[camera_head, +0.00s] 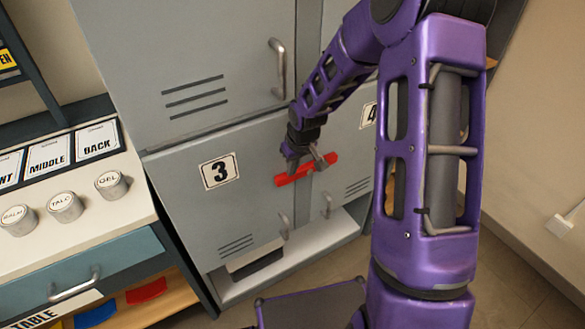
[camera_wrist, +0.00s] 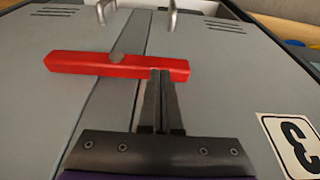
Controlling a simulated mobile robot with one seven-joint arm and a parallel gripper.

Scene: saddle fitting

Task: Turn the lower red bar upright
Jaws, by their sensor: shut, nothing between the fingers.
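The red bar (camera_head: 308,171) lies nearly level across the seam between the two lower grey locker doors. My gripper (camera_wrist: 161,73) is shut and empty. Its fingertips overlap the lower edge of the bar, on the half towards the number 3 plate; I cannot tell whether they touch it. In the head view my gripper (camera_head: 292,167) is at the bar's left half and hides part of it.
The door with the number 3 plate (camera_head: 220,171) is left of the seam. Door handles (camera_head: 284,226) (camera_head: 327,205) stick out below the bar, and an upper door handle (camera_head: 277,68) above it. A counter with several round tins (camera_head: 66,207) stands at left.

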